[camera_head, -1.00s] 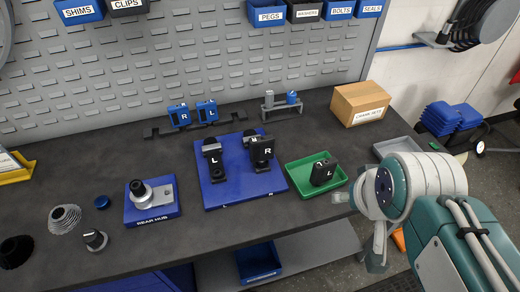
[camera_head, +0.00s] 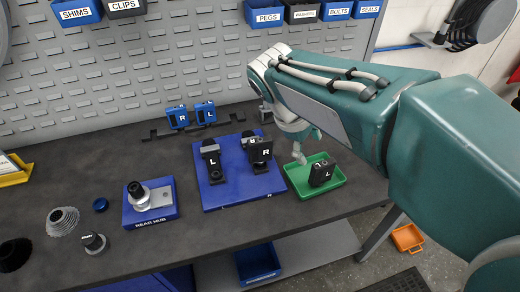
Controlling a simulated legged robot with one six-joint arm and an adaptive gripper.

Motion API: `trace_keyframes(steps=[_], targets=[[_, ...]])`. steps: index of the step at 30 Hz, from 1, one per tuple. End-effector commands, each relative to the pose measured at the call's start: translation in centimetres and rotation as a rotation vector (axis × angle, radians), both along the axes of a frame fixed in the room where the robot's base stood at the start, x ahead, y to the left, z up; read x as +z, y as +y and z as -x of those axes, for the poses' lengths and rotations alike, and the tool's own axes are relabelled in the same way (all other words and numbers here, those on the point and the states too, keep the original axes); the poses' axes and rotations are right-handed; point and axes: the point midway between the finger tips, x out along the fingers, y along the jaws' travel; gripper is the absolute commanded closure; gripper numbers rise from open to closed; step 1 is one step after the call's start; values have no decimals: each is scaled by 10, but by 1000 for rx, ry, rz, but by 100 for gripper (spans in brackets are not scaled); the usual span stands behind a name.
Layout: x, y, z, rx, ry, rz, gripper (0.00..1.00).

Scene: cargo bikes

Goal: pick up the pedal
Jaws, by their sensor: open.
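A black pedal-like block (camera_head: 323,173) with a white letter stands in a green tray (camera_head: 300,190) on the dark bench. My gripper (camera_head: 300,158) is small in view, above the far left part of the tray, apart from the block; it is open and empty. A blue board (camera_head: 230,200) left of the tray holds black blocks marked L (camera_head: 213,163) and R (camera_head: 262,152). Two blue blocks marked R (camera_head: 178,117) and L (camera_head: 205,112) stand on a dark rack behind. Which one is the pedal is not labelled.
My arm crosses the right side and hides the back right of the bench. A rear hub on a blue base (camera_head: 138,215), a cone-shaped gear stack (camera_head: 62,221) and a small knob (camera_head: 94,243) stand at the left. Blue bins hang on the pegboard.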

Motion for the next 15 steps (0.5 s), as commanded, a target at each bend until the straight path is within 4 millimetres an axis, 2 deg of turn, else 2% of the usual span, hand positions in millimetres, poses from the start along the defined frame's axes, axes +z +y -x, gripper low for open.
trace_keyframes(steps=[6,11,15], targets=[[-14,45,-38,234,140,211,27],[-27,83,-61,390,231,370,27],[-41,120,-75,517,306,515,27]])
